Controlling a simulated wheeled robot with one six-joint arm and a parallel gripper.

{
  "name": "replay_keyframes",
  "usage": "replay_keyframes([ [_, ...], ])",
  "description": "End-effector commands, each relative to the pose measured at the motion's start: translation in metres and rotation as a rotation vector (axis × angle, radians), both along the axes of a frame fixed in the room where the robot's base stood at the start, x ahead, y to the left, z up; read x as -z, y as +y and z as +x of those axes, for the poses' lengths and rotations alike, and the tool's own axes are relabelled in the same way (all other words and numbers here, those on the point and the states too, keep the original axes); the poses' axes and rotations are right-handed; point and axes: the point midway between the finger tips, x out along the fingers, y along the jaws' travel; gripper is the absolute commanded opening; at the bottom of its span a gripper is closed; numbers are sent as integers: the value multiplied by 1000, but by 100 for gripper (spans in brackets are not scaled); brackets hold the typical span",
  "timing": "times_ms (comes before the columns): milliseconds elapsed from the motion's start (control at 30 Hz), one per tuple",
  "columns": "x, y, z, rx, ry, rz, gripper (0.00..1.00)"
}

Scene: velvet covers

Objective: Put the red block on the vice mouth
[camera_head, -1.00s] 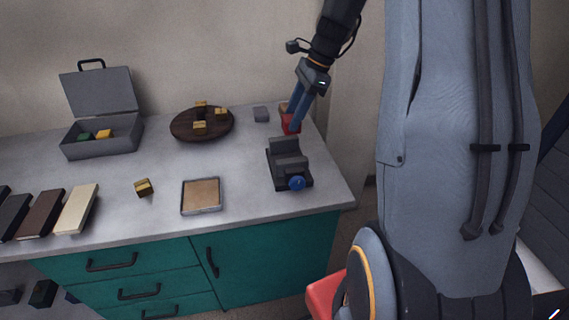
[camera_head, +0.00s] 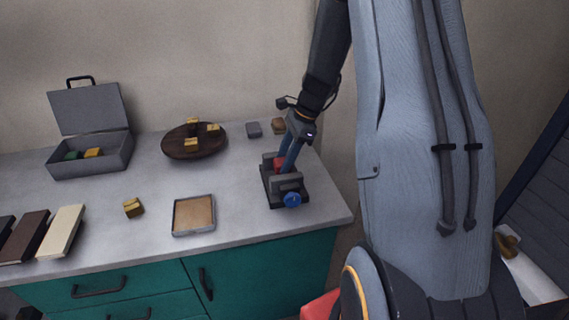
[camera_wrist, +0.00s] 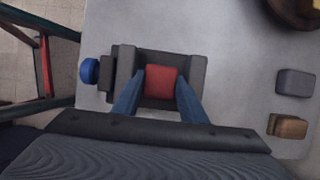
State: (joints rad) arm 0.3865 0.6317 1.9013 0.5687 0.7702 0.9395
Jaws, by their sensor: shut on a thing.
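The red block (camera_wrist: 161,83) is between the two blue fingers of my gripper (camera_wrist: 160,92) in the wrist view. In the head view the red block (camera_head: 280,163) shows beside the fingers of my gripper (camera_head: 285,166). The dark grey vice (camera_wrist: 127,60) lies under it, with its blue knob (camera_wrist: 90,71) to the left. In the wrist view the block sits over the gap between the vice jaws. The vice (camera_head: 288,183) stands near the right edge of the counter in the head view. I cannot tell whether the block touches the vice.
A grey block (camera_head: 253,129) and a brown block (camera_head: 278,125) lie behind the vice. A round wooden board (camera_head: 180,151) carries several yellow blocks. A shallow tray (camera_head: 193,232), a yellow block (camera_head: 133,208), an open grey case (camera_head: 112,160) and books stand further left.

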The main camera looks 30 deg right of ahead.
Motion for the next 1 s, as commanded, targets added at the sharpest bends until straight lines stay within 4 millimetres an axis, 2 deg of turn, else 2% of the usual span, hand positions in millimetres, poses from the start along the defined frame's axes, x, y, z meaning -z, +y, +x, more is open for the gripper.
replay_keyframes([
  [133, 18, 0, 0, 1, 1, 0, 11],
  [500, 23, 0, 0, 0, 0, 0, 11],
  [533, 22, 0, 0, 0, 0, 0, 44],
  [567, 22, 0, 0, 0, 0, 0, 46],
  [867, 20, 0, 0, 0, 0, 0, 46],
  [1000, 10, -4, 1, 2, -4, -1, 46],
])
